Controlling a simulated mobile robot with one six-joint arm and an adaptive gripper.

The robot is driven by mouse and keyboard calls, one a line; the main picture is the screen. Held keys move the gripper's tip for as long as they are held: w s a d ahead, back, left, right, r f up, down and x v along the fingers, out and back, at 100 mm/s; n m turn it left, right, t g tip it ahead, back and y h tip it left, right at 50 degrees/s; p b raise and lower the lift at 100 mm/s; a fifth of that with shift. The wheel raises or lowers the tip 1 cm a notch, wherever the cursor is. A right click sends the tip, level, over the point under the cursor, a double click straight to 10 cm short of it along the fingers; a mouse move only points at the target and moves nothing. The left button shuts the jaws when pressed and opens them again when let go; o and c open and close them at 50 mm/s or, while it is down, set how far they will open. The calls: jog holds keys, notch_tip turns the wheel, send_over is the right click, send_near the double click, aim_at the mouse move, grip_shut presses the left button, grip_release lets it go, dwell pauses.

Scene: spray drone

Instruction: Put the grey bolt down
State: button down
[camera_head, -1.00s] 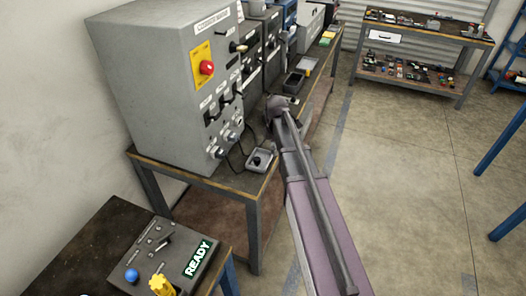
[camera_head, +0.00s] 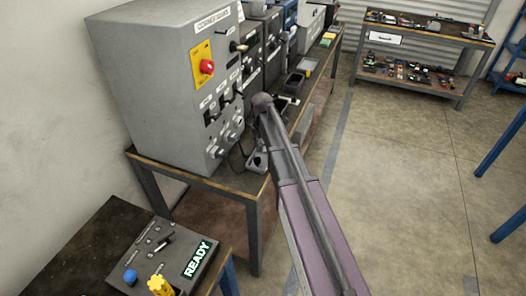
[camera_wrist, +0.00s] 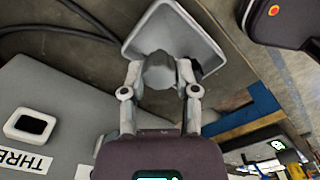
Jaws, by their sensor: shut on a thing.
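In the wrist view my gripper (camera_wrist: 160,76) is shut on the grey bolt (camera_wrist: 159,70), with one finger on each side of it. The bolt is seen end-on as a blunt grey shape. A shallow grey tray (camera_wrist: 198,62) with a pale rim lies beyond the bolt, which overlaps it in the picture. I cannot tell the gap between bolt and tray.
The grey cabinet (camera_head: 150,90) with a red button stands on the workbench (camera_head: 190,178), close beside my arm. A dark cable (camera_wrist: 88,17) runs near the tray. A control box (camera_head: 160,255) reading READY is at front left.

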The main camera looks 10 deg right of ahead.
jog(key=shift+d+f+b, duration=0.1)
jog(key=shift+f+b, duration=1.15)
jog(key=shift+f, duration=0.35)
jog(key=shift+f, duration=0.2)
jog(key=shift+c, duration=1.8)
grip_release()
jog(key=shift+r, duration=0.15)
notch_tip(320, 180, up, 12)
jog(key=p, duration=1.2)
jog(key=shift+r, duration=0.1)
jog(key=shift+s, duration=0.1)
